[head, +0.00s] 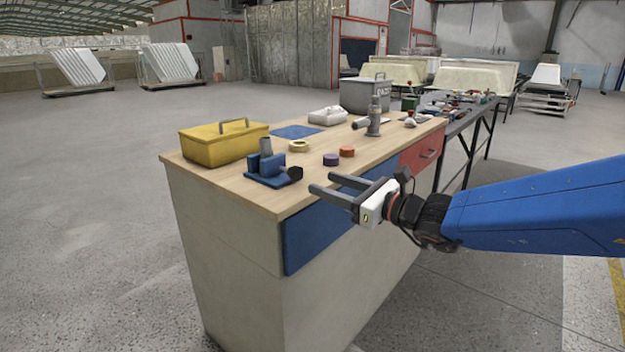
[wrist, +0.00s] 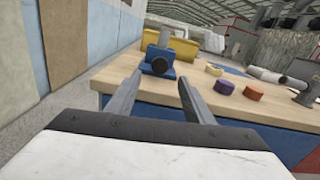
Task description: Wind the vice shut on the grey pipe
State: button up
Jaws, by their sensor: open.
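The blue vice (head: 268,170) stands near the front left corner of the wooden bench top. The grey pipe (head: 266,147) stands upright in it, between the jaws. A dark knob (head: 294,173) is on the vice's right side. In the wrist view the vice (wrist: 160,66) is straight ahead, with its dark knob (wrist: 159,65) facing me and the pipe (wrist: 167,34) behind. My gripper (head: 320,183) is open and empty, off the bench's front edge, to the right of the vice and apart from it. I cannot tell whether the jaws touch the pipe.
A yellow toolbox (head: 212,148) stands behind the vice. A cream ring (head: 299,146), a purple puck (head: 330,160) and an orange puck (head: 347,152) lie to its right. A grey tool (head: 374,122) stands farther right. The floor left of the bench is clear.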

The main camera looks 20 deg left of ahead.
jog(key=v, duration=0.6)
jog(key=shift+d, duration=0.4)
jog(key=shift+s, duration=0.15)
jog(key=shift+s, duration=0.1)
jog(key=s+d+f+n+g+h, duration=0.2)
jog(key=s+d+f+n+h, duration=0.1)
jog(key=s+d+f+n, duration=0.3)
jog(key=s+d+f+n+g+h, duration=0.2)
jog(key=s+d+f+n+h, duration=0.15)
jog(key=s+d+n, duration=0.5)
jog(key=s+d+f+n+h, duration=0.2)
jog(key=d+h, duration=0.1)
jog(key=d, duration=0.5)
jog(key=s+d+f+n+t+h, duration=0.1)
jog(key=s+d+f+n+h, duration=0.1)
jog(key=d, duration=0.6)
jog(key=s+d+f+n+h, duration=0.3)
jog(key=s+d+f+h, duration=0.1)
jog(key=d, duration=0.4)
jog(key=shift+d+t+h, duration=0.35)
jog(key=shift+t+h, duration=0.05)
jog(key=shift+h, duration=0.15)
